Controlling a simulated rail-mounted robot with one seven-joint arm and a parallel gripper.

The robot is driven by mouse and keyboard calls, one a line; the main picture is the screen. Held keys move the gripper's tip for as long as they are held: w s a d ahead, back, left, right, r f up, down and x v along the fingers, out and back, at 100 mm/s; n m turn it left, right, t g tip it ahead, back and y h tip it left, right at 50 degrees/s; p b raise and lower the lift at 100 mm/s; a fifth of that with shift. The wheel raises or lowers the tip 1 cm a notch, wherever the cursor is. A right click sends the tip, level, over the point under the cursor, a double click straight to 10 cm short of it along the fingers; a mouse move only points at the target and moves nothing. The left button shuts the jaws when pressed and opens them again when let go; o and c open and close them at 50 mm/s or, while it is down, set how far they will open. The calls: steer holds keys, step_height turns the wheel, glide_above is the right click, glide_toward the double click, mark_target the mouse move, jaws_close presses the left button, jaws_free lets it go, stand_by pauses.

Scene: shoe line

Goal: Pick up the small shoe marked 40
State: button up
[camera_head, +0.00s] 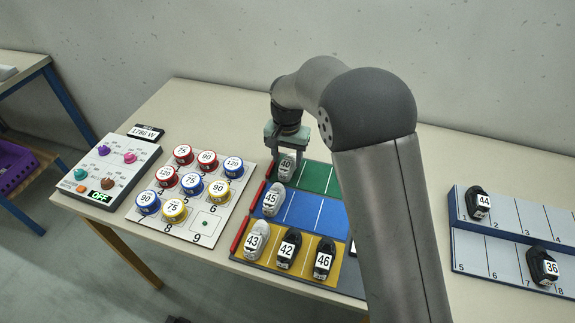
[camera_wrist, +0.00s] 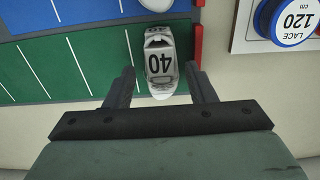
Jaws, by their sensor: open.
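The small shoe marked 40 (camera_head: 286,168) is light grey and lies at the left end of the green strip of the coloured mat. In the wrist view the shoe (camera_wrist: 159,66) shows its 40 label upside down, with its near end between the fingertips. My gripper (camera_wrist: 160,78) is open, one finger on each side of the shoe, with a visible gap on both sides. In the head view my gripper (camera_head: 287,143) is over the far end of the shoe. Whether the fingers touch the mat cannot be told.
A grey shoe 45 (camera_head: 273,199) is on the blue strip, close by. Shoes 43 (camera_head: 257,241), 42 (camera_head: 288,249) and 46 (camera_head: 324,258) are on the yellow strip. A board of lace tins (camera_head: 206,222) is left of the mat. A stepped rack (camera_head: 505,257) holds shoes at right.

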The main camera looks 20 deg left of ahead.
mark_target(287, 161)
step_height(287, 161, down, 4)
steer(key=shift+f+p, duration=0.1)
steer(key=shift+p, duration=0.25)
steer(key=c, duration=0.7)
steer(key=shift+c, duration=0.2)
